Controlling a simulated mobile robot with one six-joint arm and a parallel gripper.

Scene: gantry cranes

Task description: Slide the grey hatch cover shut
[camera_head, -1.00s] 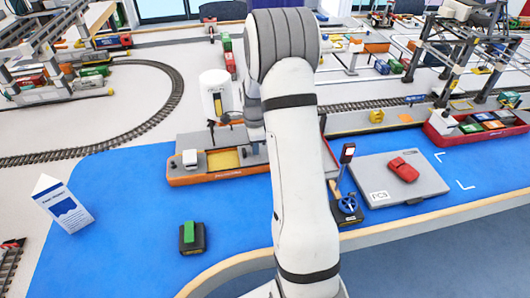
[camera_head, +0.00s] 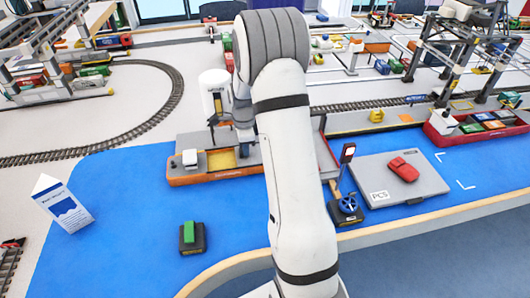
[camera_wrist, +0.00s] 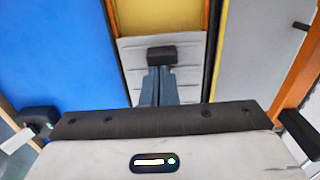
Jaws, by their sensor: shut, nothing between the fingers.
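The grey hatch cover (camera_wrist: 132,58) lies on the ship (camera_head: 205,179) and shows as a pale ribbed panel in the wrist view. In the head view it (camera_head: 249,157) is partly hidden by my arm. The yellow hold (camera_head: 221,160) shows open to its left; the same yellow is at the top of the wrist view (camera_wrist: 148,14). A dark block (camera_wrist: 161,53), which looks like the cover's handle, stands on the panel. My gripper (camera_wrist: 159,72) is shut and empty, its fingertips at the near side of this block, apparently touching it.

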